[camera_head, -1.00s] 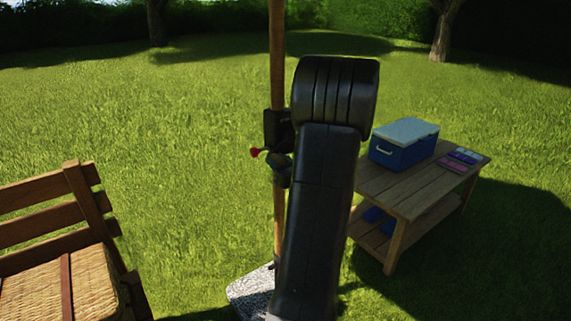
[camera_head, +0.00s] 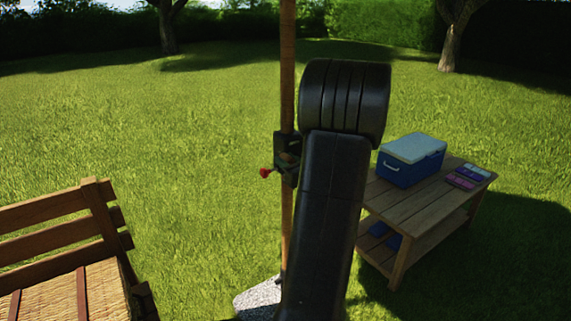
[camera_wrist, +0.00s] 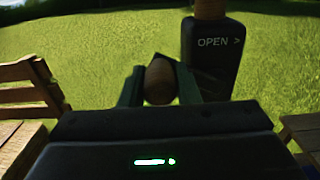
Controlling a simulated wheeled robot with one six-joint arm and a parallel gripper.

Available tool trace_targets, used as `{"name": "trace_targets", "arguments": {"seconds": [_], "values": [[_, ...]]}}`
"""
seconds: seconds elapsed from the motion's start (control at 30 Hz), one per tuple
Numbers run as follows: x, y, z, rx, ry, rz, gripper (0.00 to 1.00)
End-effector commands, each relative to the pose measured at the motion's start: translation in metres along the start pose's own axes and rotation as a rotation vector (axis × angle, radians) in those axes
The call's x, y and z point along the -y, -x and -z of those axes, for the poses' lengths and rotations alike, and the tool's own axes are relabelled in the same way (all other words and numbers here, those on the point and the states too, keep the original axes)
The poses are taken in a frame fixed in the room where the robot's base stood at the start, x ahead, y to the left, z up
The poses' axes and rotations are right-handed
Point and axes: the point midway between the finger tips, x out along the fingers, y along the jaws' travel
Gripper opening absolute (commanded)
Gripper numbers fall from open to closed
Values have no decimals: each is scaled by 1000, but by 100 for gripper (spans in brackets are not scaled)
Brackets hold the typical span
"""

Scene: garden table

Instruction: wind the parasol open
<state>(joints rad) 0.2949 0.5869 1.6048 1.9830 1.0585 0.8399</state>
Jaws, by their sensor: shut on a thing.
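The parasol's wooden pole (camera_head: 287,70) stands upright left of my arm; its canopy is out of view. A dark winding box (camera_wrist: 213,62), marked "OPEN >", is fixed to the pole in the wrist view. It shows partly in the head view (camera_head: 281,143), with a small red part (camera_head: 265,172) at its lower left. My gripper (camera_wrist: 158,86) is shut on a rounded brown crank knob (camera_wrist: 158,79), one finger on each side. The knob is left of the box in the wrist view. The crank's arm is hidden.
A wooden bench (camera_head: 95,215) with woven seat is at left. A side table (camera_head: 410,208) at right carries a blue cooler (camera_head: 408,170) and small flat items (camera_head: 465,178). The pale parasol base (camera_head: 258,298) is on the lawn. Grass between bench and pole is clear.

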Motion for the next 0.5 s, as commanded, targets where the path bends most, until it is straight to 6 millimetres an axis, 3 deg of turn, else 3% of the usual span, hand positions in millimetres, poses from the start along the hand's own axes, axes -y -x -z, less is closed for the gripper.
{"name": "trace_targets", "arguments": {"seconds": [0.03,0.5], "values": [[3,0,-11,4,1,1,7],[45,0,-43,5,1,4,7]]}}
